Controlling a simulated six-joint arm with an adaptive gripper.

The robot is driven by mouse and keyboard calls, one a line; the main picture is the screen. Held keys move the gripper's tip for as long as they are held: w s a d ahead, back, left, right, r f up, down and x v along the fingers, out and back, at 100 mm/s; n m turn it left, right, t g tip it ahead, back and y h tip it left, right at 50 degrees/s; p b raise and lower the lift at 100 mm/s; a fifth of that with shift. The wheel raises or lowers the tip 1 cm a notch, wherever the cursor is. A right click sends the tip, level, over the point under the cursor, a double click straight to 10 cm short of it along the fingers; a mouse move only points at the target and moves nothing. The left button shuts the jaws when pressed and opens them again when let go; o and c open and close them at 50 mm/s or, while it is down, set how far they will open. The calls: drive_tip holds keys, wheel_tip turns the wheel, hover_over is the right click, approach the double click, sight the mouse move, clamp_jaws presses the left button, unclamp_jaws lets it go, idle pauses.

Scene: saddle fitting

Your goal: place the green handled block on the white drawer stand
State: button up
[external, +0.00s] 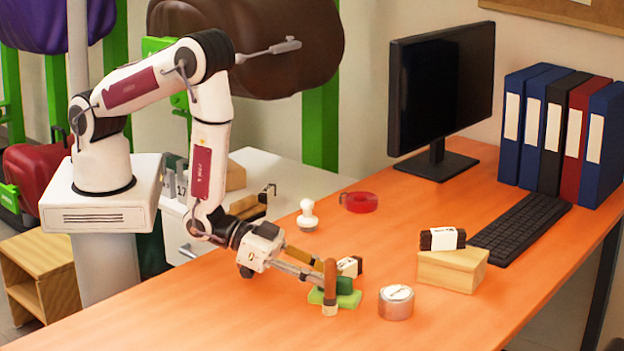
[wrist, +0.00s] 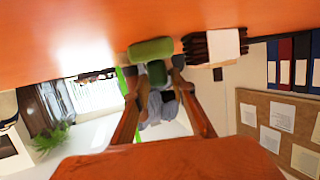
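The green handled block (external: 348,299) sits on the orange table, a light green base with a darker green handle. In the wrist view its base (wrist: 150,50) shows beyond the handle (wrist: 157,73). My gripper (external: 340,277) is down at the block, its fingers on either side of the handle. In the wrist view the fingertips (wrist: 157,78) are close beside the handle; I cannot tell whether they press on it. The white drawer stand (external: 300,180) is behind the table's left part, partly hidden by my arm.
Wooden blocks and small dark items stand on the stand's left part; its right top is bare. Near my gripper are a tape roll (external: 396,302), a white knobbed piece (external: 307,216), a red ring (external: 360,202) and a wooden box (external: 450,268) with a dark labelled block (external: 442,239).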

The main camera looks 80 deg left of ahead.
drive_tip(key=shift+r, duration=0.2)
drive_tip(key=shift+v, duration=3.75)
drive_tip(key=shift+w, duration=0.1)
drive_tip(key=shift+w+a+r, duration=0.2)
drive_tip(key=shift+w+r, duration=0.15)
drive_tip(key=shift+r, duration=0.05)
drive_tip(key=w+a+r+n+g+y, duration=0.1)
drive_tip(key=a+r+n+g+y, duration=0.25)
drive_tip(key=a+r, duration=1.15)
drive_tip(key=s+a+r+g, duration=0.1)
drive_tip(key=s+a+r, duration=0.3)
drive_tip(key=s, duration=0.3)
drive_tip(key=s+a+r+g+y, duration=0.1)
drive_tip(key=s+a+r+g, duration=0.1)
drive_tip(key=s+a+r, duration=0.2)
drive_tip(key=s+a+r+n+g+y, duration=0.1)
drive_tip(key=s+a+r, duration=0.3)
drive_tip(key=s, duration=0.7)
drive_tip(key=shift+a, duration=1.05)
